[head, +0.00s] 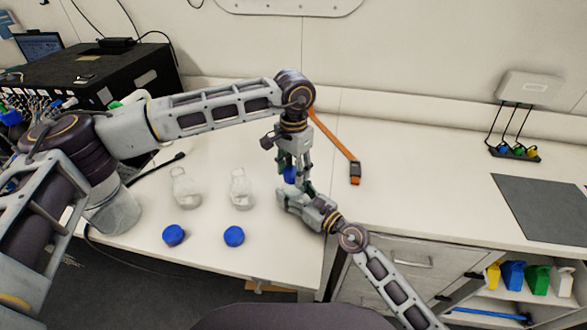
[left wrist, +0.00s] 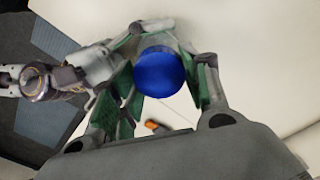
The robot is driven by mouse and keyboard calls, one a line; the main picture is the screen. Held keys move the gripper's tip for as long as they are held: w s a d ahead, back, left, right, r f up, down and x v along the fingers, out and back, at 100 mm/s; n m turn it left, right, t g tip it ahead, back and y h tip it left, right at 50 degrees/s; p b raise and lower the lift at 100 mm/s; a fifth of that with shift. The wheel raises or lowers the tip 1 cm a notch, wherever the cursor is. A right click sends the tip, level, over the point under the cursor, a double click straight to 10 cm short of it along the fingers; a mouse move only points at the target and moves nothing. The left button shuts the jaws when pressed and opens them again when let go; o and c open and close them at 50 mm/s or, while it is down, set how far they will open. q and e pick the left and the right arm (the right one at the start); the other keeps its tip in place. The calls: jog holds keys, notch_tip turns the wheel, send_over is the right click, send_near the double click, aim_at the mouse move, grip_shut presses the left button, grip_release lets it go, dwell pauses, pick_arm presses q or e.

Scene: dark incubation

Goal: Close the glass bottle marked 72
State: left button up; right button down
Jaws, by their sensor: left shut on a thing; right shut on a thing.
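A blue cap (head: 290,174) sits between the fingers of my left gripper (head: 292,165), which points down and is shut on it. The cap's round top (left wrist: 160,74) also shows in the left wrist view, between the green finger pads. My right gripper (head: 290,193) comes in from the lower right, just below the cap. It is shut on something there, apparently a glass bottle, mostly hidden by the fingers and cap. Whether the cap is seated on it I cannot tell. Two clear bottles (head: 186,188) and (head: 242,188) stand capless to the left. No number is readable.
Two loose blue caps (head: 173,236) and (head: 234,236) lie near the table's front edge. An orange strap-like tool (head: 354,172) lies right of my grippers. A black box (head: 95,80) stands at the back left. The counter at right is mostly clear, with a dark mat (head: 540,208).

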pick_arm(q)
jog(key=shift+m, duration=1.6)
jog(key=o, duration=0.8)
jog(key=shift+c, duration=0.2)
jog(key=shift+r, duration=2.25)
jog(key=shift+c, duration=0.4)
